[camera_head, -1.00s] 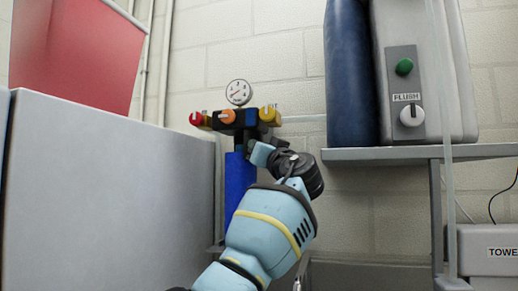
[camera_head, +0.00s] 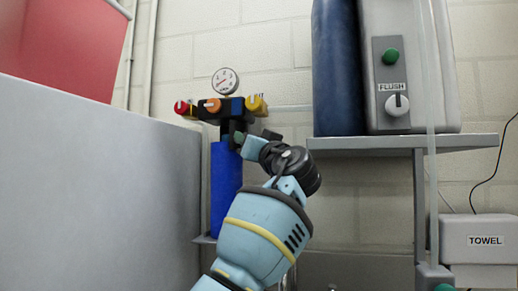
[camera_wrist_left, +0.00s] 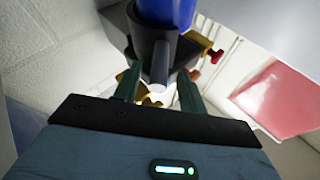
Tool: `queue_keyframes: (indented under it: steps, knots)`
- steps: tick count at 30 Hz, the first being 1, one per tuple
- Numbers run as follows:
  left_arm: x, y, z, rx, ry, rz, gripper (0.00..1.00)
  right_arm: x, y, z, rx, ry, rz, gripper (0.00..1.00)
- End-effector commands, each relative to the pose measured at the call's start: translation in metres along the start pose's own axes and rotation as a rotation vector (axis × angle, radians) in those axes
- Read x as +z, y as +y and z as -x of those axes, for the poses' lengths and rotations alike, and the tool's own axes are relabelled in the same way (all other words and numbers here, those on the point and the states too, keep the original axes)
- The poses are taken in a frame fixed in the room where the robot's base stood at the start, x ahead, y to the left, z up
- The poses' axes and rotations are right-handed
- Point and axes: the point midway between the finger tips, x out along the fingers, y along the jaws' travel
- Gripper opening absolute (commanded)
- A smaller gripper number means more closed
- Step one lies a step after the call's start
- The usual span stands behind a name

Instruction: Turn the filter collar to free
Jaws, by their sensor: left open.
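The blue filter housing (camera_head: 226,185) hangs upright below a dark manifold (camera_head: 229,112) on the back wall. A dark collar (camera_head: 225,132) sits at the top of the housing, partly hidden by my gripper. In the left wrist view the collar (camera_wrist_left: 148,38) has a short grey handle (camera_wrist_left: 160,62) sticking out toward me. My left gripper (camera_head: 239,138) is at the right side of the collar. In the left wrist view its two fingers (camera_wrist_left: 159,82) are apart, with the handle's end between or just beyond the tips. Contact cannot be told. My right gripper is not in view.
Red (camera_head: 181,107), orange (camera_head: 211,105) and yellow (camera_head: 256,105) knobs and a gauge (camera_head: 225,81) sit above. A grey panel (camera_head: 90,190) stands close at left. A shelf (camera_head: 400,143) at right carries a blue tank (camera_head: 338,70) and a flush unit (camera_head: 440,70).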

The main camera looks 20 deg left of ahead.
Motion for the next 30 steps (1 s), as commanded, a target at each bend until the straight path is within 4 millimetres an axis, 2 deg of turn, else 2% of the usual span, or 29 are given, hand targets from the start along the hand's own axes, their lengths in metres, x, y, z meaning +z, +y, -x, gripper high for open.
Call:
queue_keyframes:
  steps: [3,10,22,26,30]
  knots:
    - [0.004,0.004,0.017,0.005,-0.001,0.000,0.41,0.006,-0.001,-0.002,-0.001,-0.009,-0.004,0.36]
    - [0.002,0.003,0.040,0.004,-0.001,0.000,0.41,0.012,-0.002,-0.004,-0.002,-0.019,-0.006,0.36]
    - [0.000,0.001,0.046,0.002,0.000,0.000,0.41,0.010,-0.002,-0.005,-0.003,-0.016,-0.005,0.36]
    - [0.002,-0.001,0.044,0.005,-0.007,0.011,0.26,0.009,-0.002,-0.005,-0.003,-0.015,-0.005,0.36]
    - [0.015,-0.006,0.031,0.030,-0.054,0.091,0.07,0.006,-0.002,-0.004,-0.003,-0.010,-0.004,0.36]
